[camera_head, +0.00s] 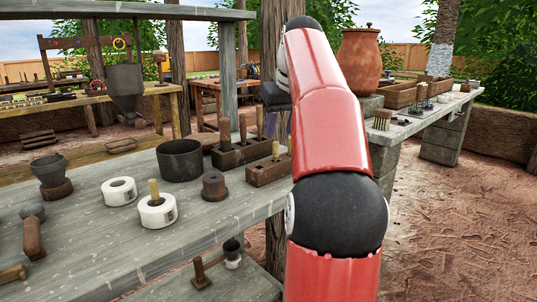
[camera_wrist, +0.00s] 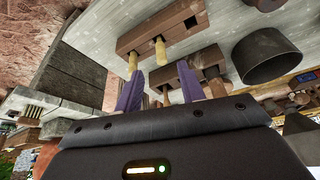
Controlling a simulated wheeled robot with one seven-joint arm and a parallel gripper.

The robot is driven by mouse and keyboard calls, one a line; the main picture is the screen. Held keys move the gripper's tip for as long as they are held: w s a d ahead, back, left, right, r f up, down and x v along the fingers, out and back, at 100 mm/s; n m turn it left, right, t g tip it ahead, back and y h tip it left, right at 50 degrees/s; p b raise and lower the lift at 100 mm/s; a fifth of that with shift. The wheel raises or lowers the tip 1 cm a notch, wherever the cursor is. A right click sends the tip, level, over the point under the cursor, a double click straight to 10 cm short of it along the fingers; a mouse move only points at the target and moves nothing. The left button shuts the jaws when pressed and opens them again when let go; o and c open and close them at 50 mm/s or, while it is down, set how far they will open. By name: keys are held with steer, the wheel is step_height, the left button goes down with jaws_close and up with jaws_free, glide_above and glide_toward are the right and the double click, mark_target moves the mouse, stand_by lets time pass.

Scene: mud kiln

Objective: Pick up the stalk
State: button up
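Pale wooden stalks stand in holes of a brown block (camera_head: 262,177) on the grey table. One stalk (camera_head: 276,150) shows in the head view; my arm hides the block's right end. In the wrist view, two stalks rise from the block (camera_wrist: 150,36): one (camera_wrist: 160,50) in line with the gap between my fingers, the other (camera_wrist: 133,62) beside the left fingertip. My gripper (camera_wrist: 158,68) is open, with its purple fingers apart and nothing seen between them. Whether the left finger touches a stalk cannot be told. In the head view the fingers are mostly hidden behind my red arm.
A second block (camera_head: 229,157) with several upright handles stands just behind. A dark bowl (camera_head: 180,160), a small brown weight (camera_head: 214,187) and two white rolls (camera_head: 119,191) (camera_head: 157,213) stand to the left. A table (camera_head: 440,112) with trays and a clay jar (camera_head: 359,62) lies right.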

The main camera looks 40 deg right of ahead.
mark_target(277, 143)
steer(key=b+x, duration=0.2)
steer(key=x, duration=0.5)
steer(key=shift+s+a, duration=0.15)
steer(key=c, duration=0.8)
